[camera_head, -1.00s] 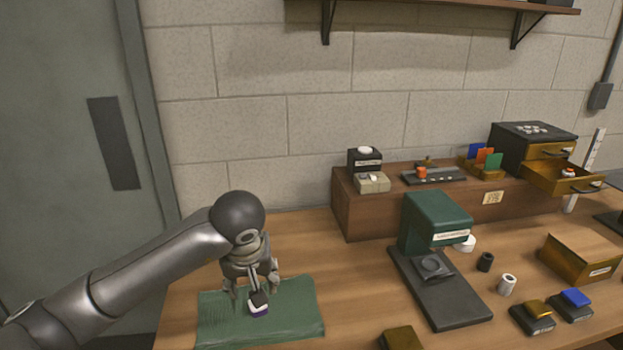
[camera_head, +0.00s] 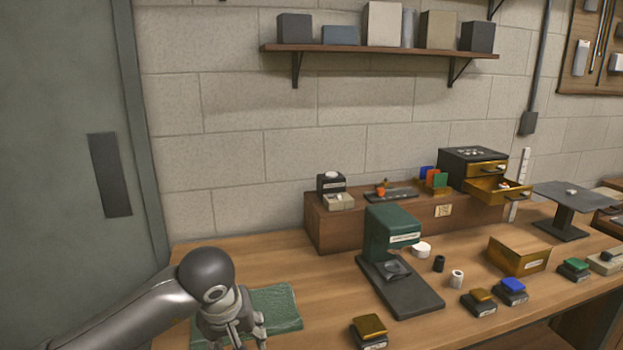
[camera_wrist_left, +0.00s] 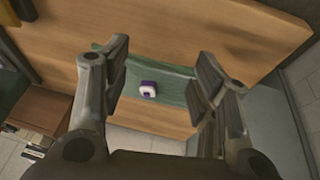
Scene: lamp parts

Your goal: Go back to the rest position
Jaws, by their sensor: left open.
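My left gripper (camera_head: 238,336) is at the lower left of the head view, at the near left side of the green mat (camera_head: 278,306). In the left wrist view its two fingers (camera_wrist_left: 162,78) are spread wide with nothing between them. A small white and purple part (camera_wrist_left: 148,89) lies on the green mat (camera_wrist_left: 172,72), away from the fingers. In the head view this part is not visible, and my arm and gripper cover some of the mat. My right gripper is in neither view.
A dark green press (camera_head: 392,235) stands mid-bench, with a wooden riser (camera_head: 335,228) behind it. Several small blocks, a brass-coloured box (camera_head: 518,256) and a drawer unit with an open drawer (camera_head: 497,190) are to the right. A shelf (camera_head: 380,50) hangs above.

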